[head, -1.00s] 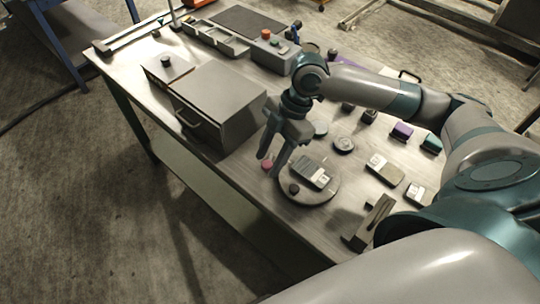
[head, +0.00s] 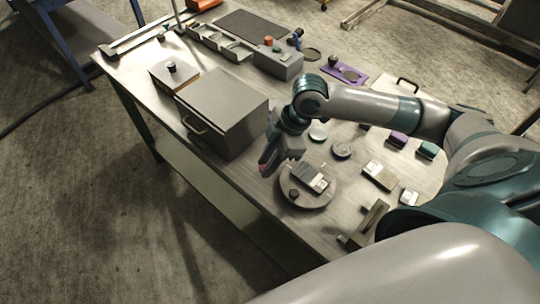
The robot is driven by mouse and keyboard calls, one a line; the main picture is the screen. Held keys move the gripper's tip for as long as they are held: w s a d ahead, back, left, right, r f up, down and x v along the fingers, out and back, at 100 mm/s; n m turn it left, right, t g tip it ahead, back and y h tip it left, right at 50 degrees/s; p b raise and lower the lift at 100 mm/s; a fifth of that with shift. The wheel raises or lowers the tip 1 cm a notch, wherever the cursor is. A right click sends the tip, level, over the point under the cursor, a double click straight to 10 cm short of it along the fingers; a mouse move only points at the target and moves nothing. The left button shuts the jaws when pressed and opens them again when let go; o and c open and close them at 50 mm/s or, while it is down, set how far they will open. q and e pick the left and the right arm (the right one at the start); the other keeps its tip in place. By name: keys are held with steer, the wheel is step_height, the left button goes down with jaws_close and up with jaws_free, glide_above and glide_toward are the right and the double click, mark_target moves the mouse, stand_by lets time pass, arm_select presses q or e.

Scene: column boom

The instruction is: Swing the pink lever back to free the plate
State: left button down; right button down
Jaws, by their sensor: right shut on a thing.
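The pink lever (head: 263,169) shows only as a small pink tip at the left edge of a round grey base (head: 318,201), near the table's front edge. My right gripper (head: 268,164) is shut on it, and its fingers hide most of the lever. A plate with a light and dark face (head: 312,180) lies on the round base. A dark round knob (head: 293,194) stands beside it on the base. Whether the lever touches the plate cannot be told. My left gripper is not in view.
A grey box with a handle (head: 222,110) stands left of my right gripper. A grey upright block (head: 370,222) stands to the right of the base. Small discs (head: 342,150), purple (head: 397,139) and green blocks (head: 426,150) lie behind. Free floor lies in front.

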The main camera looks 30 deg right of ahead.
steer(key=shift+w+a+r+m+t+p, duration=0.2)
steer(key=shift+w+r+m+t+p, duration=0.1)
steer(key=shift+m+p, duration=0.6)
arm_select(q)
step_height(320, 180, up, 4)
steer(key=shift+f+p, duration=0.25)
steer(key=shift+p, duration=0.15)
arm_select(e)
steer(key=shift+w+a+f+m, duration=0.1)
steer(key=shift+f+m, duration=0.1)
steer(key=shift+m, duration=0.1)
steer(key=c, duration=2.5)
jaws_free()
steer(key=shift+c, duration=0.2)
jaws_close()
steer(key=o, duration=1)
jaws_free()
steer(key=shift+d+r, duration=0.35)
steer(key=shift+r, duration=0.25)
arm_select(q)
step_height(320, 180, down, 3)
steer(key=b, duration=0.3)
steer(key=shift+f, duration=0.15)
arm_select(e)
steer(key=v, duration=1.6)
steer(key=shift+s+a, duration=0.2)
steer(key=shift+s, duration=0.15)
